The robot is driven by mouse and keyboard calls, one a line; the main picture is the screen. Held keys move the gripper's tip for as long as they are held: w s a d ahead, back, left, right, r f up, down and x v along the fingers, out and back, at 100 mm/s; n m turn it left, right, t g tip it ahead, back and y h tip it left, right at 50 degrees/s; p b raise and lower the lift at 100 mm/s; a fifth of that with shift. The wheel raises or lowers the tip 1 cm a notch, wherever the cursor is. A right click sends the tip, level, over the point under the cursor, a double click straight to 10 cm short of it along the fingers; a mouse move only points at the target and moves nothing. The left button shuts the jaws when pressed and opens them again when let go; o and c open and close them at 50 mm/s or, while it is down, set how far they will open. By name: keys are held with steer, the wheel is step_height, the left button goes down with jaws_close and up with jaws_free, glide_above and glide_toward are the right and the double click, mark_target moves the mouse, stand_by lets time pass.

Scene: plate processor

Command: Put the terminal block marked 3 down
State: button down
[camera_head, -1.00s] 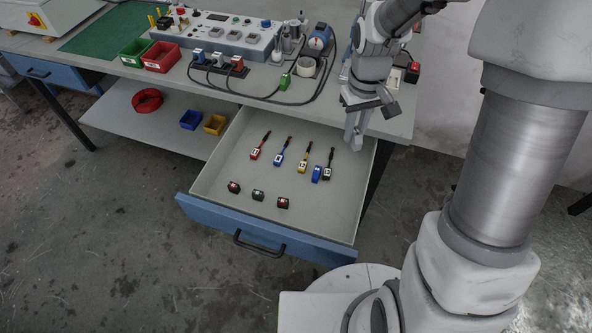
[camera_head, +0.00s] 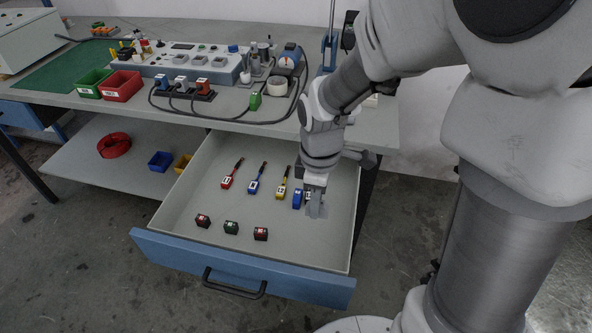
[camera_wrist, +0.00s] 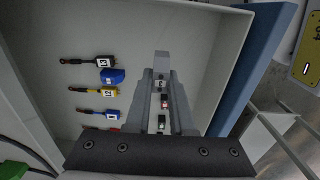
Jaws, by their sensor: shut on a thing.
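My gripper (camera_head: 316,205) is low over the right part of the open drawer (camera_head: 200,172), just right of the blue piece (camera_head: 297,199). In the wrist view its fingers (camera_wrist: 162,72) are shut on a grey piece, taken as the terminal block (camera_wrist: 161,60); no number can be read on it. Whether it touches the drawer floor cannot be told. Three small dark blocks with coloured tops stand in a row near the drawer front: a left one (camera_head: 203,220), a middle one (camera_head: 231,227) and a right one (camera_head: 261,234).
Labelled tools lie behind the row: red (camera_head: 228,181), blue (camera_head: 254,186), yellow (camera_head: 282,189); a black one marked 13 shows in the wrist view (camera_wrist: 103,61). The drawer's blue front (camera_head: 240,267) and right wall bound the space. Floor near the front right corner is clear.

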steer(key=w+d+f+b, duration=0.1)
steer(key=w+f, duration=0.1)
steer(key=w, duration=0.1)
steer(key=w+d+f, duration=0.2)
steer(key=w+d+f+b, duration=0.1)
steer(key=w+d+f, duration=0.1)
steer(key=w, duration=0.1)
steer(key=shift+w+d+f+b, duration=0.15)
steer(key=shift+w+d+b, duration=0.1)
steer(key=shift+w+b, duration=0.1)
steer(key=shift+f+b, duration=0.85)
steer(key=shift+f, duration=1.05)
steer(key=shift+f, duration=0.2)
steer(key=c, duration=0.8)
jaws_free()
